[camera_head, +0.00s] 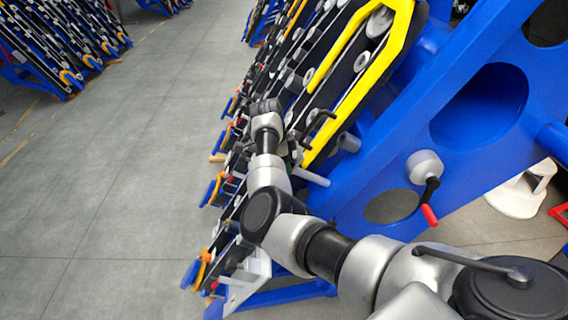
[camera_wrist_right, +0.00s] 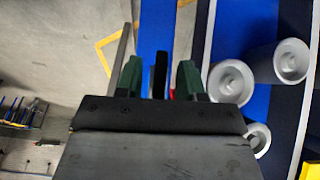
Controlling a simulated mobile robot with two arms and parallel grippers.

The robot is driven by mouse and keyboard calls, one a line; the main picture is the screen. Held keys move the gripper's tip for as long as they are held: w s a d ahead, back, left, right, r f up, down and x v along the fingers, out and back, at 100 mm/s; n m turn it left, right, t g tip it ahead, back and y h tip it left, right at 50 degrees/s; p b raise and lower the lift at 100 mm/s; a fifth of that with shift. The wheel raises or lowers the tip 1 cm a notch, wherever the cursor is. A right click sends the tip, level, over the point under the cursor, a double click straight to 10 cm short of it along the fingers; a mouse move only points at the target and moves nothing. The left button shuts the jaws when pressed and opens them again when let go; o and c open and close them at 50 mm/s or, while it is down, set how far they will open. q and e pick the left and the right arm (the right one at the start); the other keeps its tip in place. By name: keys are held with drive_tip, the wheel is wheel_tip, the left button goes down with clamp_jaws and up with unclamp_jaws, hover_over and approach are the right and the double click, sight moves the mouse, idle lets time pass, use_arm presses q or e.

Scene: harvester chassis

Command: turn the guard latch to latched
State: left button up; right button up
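A lever with a black arm and a red grip (camera_head: 430,213) sits on a pale round hub on the blue chassis plate, right of centre in the head view. It looks like the guard latch, with the grip hanging down. My right arm reaches up and left from the lower right, its far end among the machine's bars. In the right wrist view my right gripper (camera_wrist_right: 159,78) has its two green fingers apart. A dark upright bar (camera_wrist_right: 161,74) shows between them with gaps on both sides, and a bit of red beside it. I cannot tell whether this is part of the latch.
The blue chassis plate (camera_head: 400,145) with large round openings fills the right side. A yellow guard frame (camera_head: 370,75) stands above my forearm. Several grey rollers (camera_wrist_right: 231,80) lie right of the gripper in the wrist view. The grey floor (camera_head: 110,190) at left is clear.

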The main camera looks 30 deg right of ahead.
drive_tip(key=b+v, duration=0.4)
drive_tip(key=v, duration=0.7)
